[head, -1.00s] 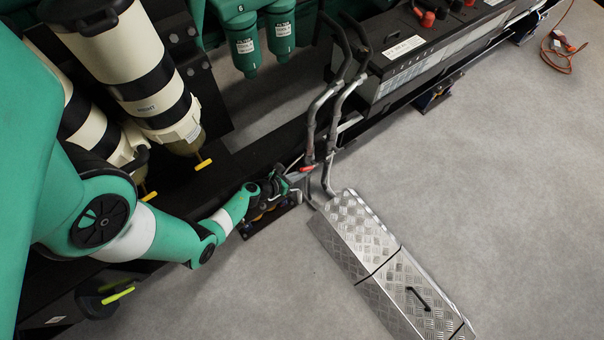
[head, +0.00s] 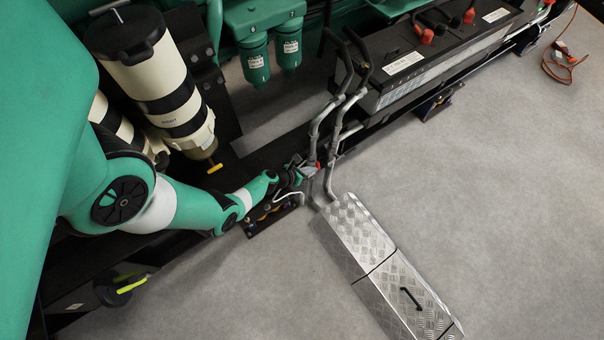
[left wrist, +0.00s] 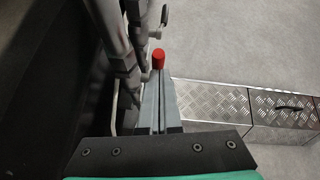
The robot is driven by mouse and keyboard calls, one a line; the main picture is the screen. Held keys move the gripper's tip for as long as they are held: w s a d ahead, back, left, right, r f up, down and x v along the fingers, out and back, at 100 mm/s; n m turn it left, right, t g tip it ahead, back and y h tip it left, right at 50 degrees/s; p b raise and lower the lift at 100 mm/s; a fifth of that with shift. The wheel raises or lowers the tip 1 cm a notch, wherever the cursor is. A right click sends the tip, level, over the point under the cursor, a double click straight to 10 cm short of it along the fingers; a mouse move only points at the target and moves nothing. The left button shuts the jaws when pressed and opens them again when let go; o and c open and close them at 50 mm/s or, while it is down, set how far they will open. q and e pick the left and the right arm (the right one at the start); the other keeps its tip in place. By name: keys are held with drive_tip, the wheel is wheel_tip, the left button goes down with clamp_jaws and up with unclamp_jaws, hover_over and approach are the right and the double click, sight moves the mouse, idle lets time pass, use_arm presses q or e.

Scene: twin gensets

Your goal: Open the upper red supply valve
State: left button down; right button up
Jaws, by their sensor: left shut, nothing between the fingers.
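A small red valve handle (head: 318,165) shows on the grey pipes (head: 331,160) in the head view, right by my left gripper (head: 308,171). In the left wrist view a red cylindrical end (left wrist: 159,60) stands just beyond the tips of my left gripper (left wrist: 159,78). The left fingers are shut with nothing between them. I cannot tell whether they touch the red handle. The valve body is mostly hidden by the pipes and gripper. I see only one red handle here. My right gripper is in neither view.
A metal tread-plate cover (head: 385,265) lies on the floor right of the pipes. A black battery box (head: 430,50) is behind. A cream filter canister (head: 160,80) with a yellow handle stands left.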

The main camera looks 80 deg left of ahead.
use_arm(q)
drive_tip(key=shift+w+a+r, duration=0.25)
drive_tip(key=shift+w+r, duration=0.05)
drive_tip(key=shift+w, duration=0.2)
idle(0.3)
drive_tip(key=shift+r, duration=0.1)
drive_tip(key=s+d+r+p, duration=0.4)
drive_tip(key=s+r+p, duration=0.1)
drive_tip(key=r+p, duration=0.4)
drive_tip(key=shift+r+p, duration=0.25)
drive_tip(key=shift+p, duration=0.55)
